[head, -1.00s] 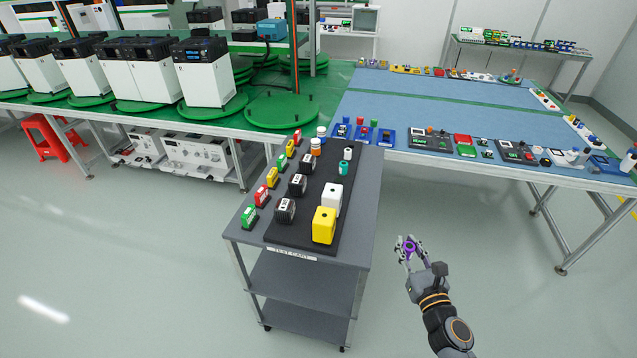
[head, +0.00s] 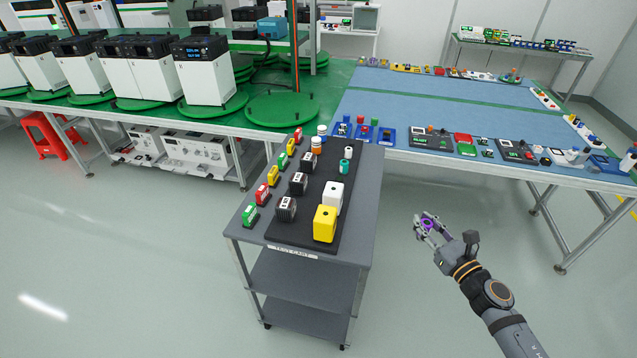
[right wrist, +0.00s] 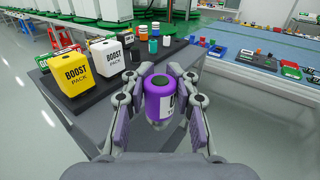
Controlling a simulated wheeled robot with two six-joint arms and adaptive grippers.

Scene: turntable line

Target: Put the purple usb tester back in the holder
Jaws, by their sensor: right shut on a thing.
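The tester also shows as a small purple spot in the head view (head: 428,224). I cannot make out which spot is its holder. My left gripper is not in view.
A black tray (head: 318,204) on the cart holds a yellow boost pack (head: 325,224), a white boost pack (head: 333,197), and several small cylinders and black blocks. Coloured blocks line the cart's left edge. A blue-topped bench (head: 420,115) with devices stands behind. The floor around the gripper is clear.

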